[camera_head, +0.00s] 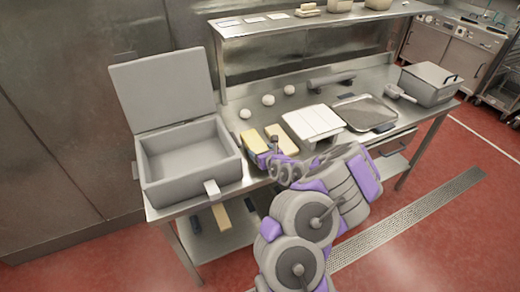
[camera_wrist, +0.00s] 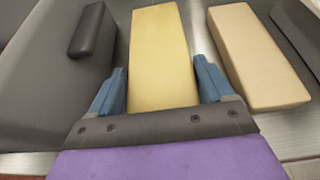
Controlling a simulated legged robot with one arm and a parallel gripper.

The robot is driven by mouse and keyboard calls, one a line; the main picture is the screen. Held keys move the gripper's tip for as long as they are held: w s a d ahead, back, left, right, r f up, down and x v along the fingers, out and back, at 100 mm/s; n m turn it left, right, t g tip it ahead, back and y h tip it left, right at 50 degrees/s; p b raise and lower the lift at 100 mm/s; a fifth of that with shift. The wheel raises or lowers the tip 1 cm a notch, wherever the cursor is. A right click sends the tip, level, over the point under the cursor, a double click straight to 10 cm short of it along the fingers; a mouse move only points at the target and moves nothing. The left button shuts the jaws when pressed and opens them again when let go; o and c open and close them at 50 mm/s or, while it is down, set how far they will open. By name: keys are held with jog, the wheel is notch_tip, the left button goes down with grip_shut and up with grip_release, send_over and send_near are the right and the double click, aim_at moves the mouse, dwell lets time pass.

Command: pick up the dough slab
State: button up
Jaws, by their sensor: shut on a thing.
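Two slabs lie side by side on the steel table, a yellow slab (camera_head: 252,140) and a paler beige slab (camera_head: 282,139) to its right. The pictures do not settle which is the dough slab. In the wrist view, the yellow slab (camera_wrist: 160,55) lies between the two blue fingers of my gripper (camera_wrist: 163,80), with a finger at each side of its near end. My gripper is shut on it. The beige slab (camera_wrist: 258,58) is just outside the right finger, apart from it. In the head view my arm hides part of the table's front.
A grey open box (camera_head: 190,165) with a raised lid stands close on the left. A white slatted board (camera_head: 314,123), a metal tray (camera_head: 366,112) and a lidded pot (camera_head: 430,84) stand to the right. Several pale balls (camera_head: 268,100) lie behind. A shelf (camera_head: 320,20) overhangs the back.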

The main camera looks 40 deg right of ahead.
jog(key=s+a+p, duration=0.2)
jog(key=s, duration=0.4)
jog(key=s+a+r+p, duration=0.1)
jog(key=s+a+p, duration=0.2)
jog(key=s, duration=0.3)
jog(key=shift+s+r+p, duration=0.2)
jog(key=shift+s+p, duration=0.1)
jog(key=shift+s, duration=0.05)
jog(key=shift+d+r, duration=0.1)
jog(key=shift+r, duration=0.05)
